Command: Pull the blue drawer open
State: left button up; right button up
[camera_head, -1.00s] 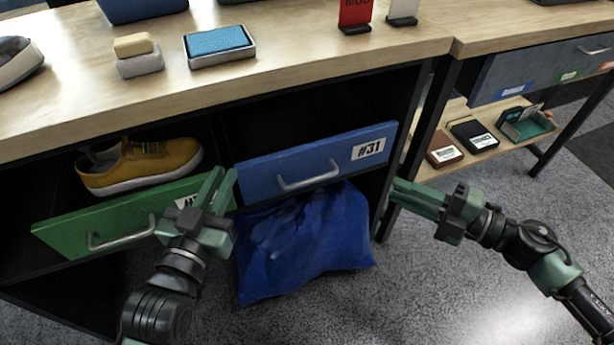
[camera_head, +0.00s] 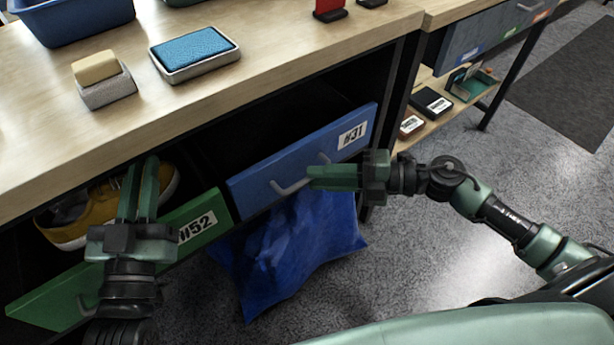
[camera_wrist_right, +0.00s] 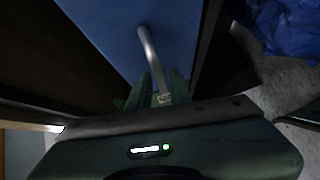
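The blue drawer (camera_head: 250,187) has a label reading #31 and a silver bar handle (camera_head: 291,187). Its front is roughly in line with the neighbouring green front. My right gripper (camera_head: 312,177) is at the handle, its fingers pointing left. In the right wrist view the handle (camera_wrist_right: 152,60) runs down between the green fingers (camera_wrist_right: 158,88), which stand on either side of it with small gaps; no firm grip shows. My left gripper (camera_head: 144,163) is open and empty, in front of the green drawer (camera_head: 205,219), fingers pointing up.
A yellow shoe (camera_head: 92,215) sits behind the green front. The wooden bench top (camera_head: 230,100) overhangs the drawers and holds a blue pad (camera_head: 193,50) and a sponge block (camera_head: 103,82). Open floor lies to the right.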

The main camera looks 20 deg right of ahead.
jog(key=shift+x, duration=1.35)
grip_shut()
dwell(0.4)
